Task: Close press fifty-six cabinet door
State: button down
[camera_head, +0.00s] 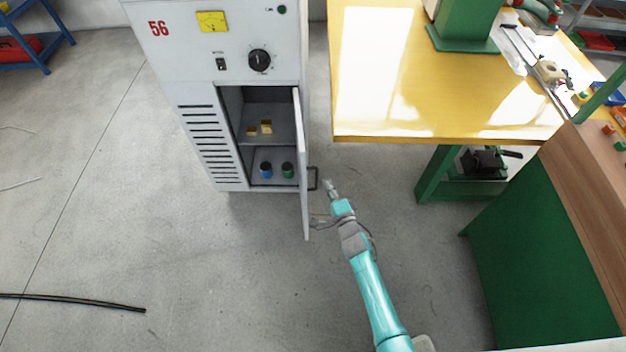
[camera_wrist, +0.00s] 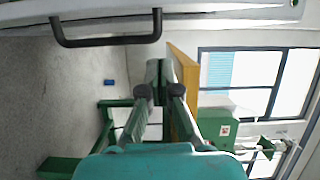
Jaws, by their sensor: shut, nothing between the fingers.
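The grey cabinet (camera_head: 205,70) marked with a red 56 stands at the upper left in the head view. Its door (camera_head: 302,175) stands open, swung out from the right side of the opening and seen nearly edge-on. The dark bar handle (camera_head: 314,179) is on the door's outer face, to the right. My gripper (camera_head: 328,185) is shut and empty, just right of the handle. In the wrist view the handle (camera_wrist: 106,42) crosses the upper left, with the door face (camera_wrist: 215,12) along the top. My shut fingers (camera_wrist: 159,66) are apart from both.
A yellow-topped table (camera_head: 420,110) stands right of the door; a green bench (camera_head: 530,240) is at the right.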

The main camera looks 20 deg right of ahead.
aim_at(308, 169)
jog(key=shift+w+a, duration=1.8)
jog(key=shift+a, duration=0.2)
